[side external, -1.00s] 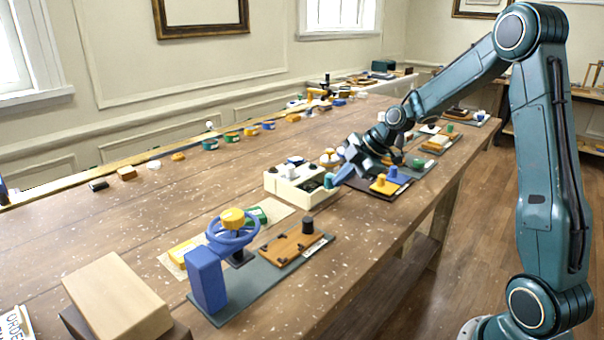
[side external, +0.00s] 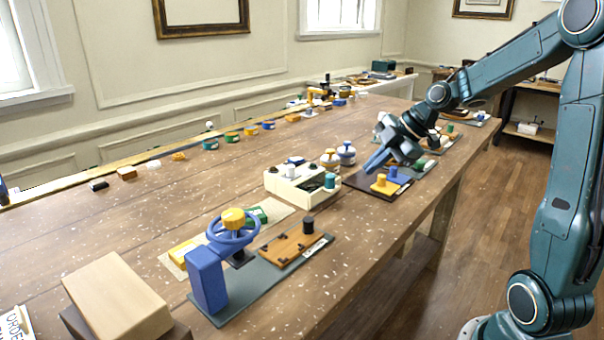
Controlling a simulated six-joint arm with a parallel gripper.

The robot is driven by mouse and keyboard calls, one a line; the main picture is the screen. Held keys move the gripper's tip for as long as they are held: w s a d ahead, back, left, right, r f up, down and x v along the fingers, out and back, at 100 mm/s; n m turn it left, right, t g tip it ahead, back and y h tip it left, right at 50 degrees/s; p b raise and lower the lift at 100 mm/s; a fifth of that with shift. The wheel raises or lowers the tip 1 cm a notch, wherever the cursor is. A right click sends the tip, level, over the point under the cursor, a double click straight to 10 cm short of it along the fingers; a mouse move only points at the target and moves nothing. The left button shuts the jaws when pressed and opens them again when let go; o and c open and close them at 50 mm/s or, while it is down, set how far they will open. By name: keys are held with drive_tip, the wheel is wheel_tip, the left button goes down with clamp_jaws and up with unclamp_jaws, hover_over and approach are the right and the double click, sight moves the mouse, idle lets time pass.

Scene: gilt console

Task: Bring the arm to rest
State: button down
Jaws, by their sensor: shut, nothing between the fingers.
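My gripper (side external: 372,165) hangs at the end of my teal arm, above the right-hand part of the wooden table (side external: 170,225). I cannot tell the exact gap between the fingertips and the board.
A cream control box (side external: 290,190) stands left of my gripper, with two round jars (side external: 346,153) behind it. A blue handwheel stand (side external: 207,278) and a wooden block (side external: 117,297) are nearer. Small coloured pieces line the back edge. The table's left middle is clear.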

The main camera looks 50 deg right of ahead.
drive_tip(key=shift+v, duration=1.3)
drive_tip(key=s+a+r+m+g+h, duration=0.1)
drive_tip(key=s+a+m, duration=0.25)
drive_tip(key=a, duration=0.25)
drive_tip(key=s+a+r+m+h, duration=0.1)
drive_tip(key=s+a+r+m, duration=0.1)
drive_tip(key=s+a+m, duration=0.3)
drive_tip(key=s+a+m+h, duration=0.1)
drive_tip(key=s+a+m, duration=0.3)
drive_tip(key=s, duration=0.6)
drive_tip(key=shift+a+f+m, duration=0.25)
drive_tip(key=shift+f+m, duration=0.15)
drive_tip(key=shift+m, duration=0.25)
